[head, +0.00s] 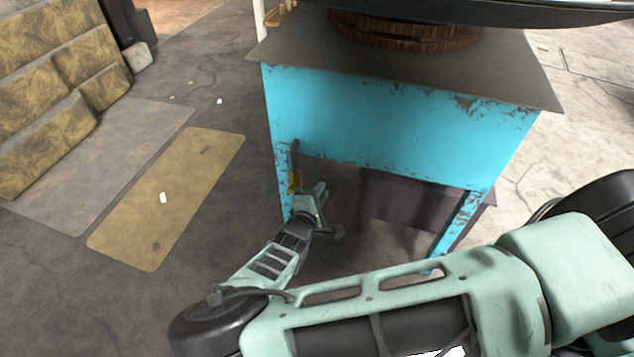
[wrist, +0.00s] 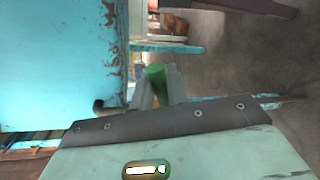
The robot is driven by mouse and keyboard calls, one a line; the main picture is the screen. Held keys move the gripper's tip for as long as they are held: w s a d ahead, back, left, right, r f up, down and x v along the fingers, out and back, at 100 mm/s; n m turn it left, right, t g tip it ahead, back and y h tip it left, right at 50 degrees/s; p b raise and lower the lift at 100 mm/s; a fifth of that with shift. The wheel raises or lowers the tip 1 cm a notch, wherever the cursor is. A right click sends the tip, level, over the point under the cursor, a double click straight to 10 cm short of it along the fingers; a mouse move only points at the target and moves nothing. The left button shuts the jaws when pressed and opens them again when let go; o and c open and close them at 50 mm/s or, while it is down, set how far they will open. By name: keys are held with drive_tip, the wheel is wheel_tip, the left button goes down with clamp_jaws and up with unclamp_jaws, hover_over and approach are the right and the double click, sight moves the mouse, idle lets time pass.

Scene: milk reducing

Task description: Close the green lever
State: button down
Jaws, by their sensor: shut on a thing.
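The green lever (wrist: 155,71) shows in the wrist view as a short green end sticking out between the fingers of my gripper (wrist: 155,88). The fingers are shut on it and hide most of it. In the head view my gripper (head: 314,196) is beside the left front leg of the turquoise table, below its apron. There a yellow-orange fitting (head: 295,182) sits under a dark pipe (head: 295,149) that runs down the leg. The lever itself is hard to make out in the head view.
The turquoise table (head: 390,112) has a grey top with a round wooden base and a large dark pan on it. A dark box (head: 405,200) is under the table. Tan and grey mats (head: 170,195) and cushions (head: 45,110) lie left. Open floor lies between.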

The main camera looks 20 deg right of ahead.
drive_tip(key=shift+s+d+f+m+t+y+p, duration=0.15)
drive_tip(key=shift+f+m+y+p, duration=0.15)
drive_tip(key=shift+f+m, duration=0.5)
drive_tip(key=shift+s+d+f+m+t+y+p, duration=0.1)
drive_tip(key=shift+f+m+t+y+p, duration=0.2)
drive_tip(key=shift+f+m, duration=0.45)
drive_tip(key=shift+f, duration=0.1)
drive_tip(key=c, duration=1.5)
unclamp_jaws()
drive_tip(key=shift+o, duration=0.2)
drive_tip(key=shift+w, duration=0.1)
